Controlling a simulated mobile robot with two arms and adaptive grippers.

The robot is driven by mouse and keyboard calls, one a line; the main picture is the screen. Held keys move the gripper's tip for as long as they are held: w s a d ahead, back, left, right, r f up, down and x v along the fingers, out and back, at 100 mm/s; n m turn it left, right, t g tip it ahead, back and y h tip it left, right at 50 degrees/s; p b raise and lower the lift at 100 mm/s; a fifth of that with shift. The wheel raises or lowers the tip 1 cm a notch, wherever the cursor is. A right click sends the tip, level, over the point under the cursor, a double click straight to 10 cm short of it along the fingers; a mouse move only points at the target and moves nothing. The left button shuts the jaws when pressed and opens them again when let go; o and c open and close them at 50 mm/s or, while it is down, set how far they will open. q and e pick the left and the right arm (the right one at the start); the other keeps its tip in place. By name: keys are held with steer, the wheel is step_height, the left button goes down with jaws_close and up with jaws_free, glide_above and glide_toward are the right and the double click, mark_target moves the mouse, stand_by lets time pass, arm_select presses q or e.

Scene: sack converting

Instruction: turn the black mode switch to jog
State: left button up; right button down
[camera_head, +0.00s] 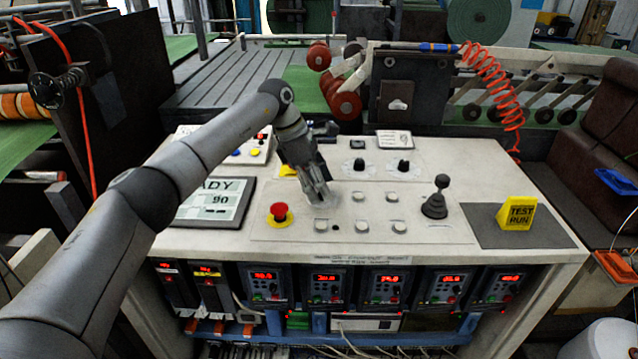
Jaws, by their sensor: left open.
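Two small black knobs stand on the pale control panel (375,225): a left knob (358,164) and a right knob (403,165). I cannot tell from their labels which one is the mode switch, and their pointer positions are too small to read. My left gripper (319,196) is open and points down over the panel, left of and nearer than both knobs, touching neither. My right gripper is not in view.
A red emergency button (279,211) on a yellow base stands left of the gripper. A display (216,203) lies further left. A black joystick (436,198) and a yellow TEST RUN sign (516,213) stand to the right. The panel around the knobs is clear.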

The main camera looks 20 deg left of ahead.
arm_select(q)
steer(key=v, duration=1.2)
steer(key=shift+s+f, duration=0.1)
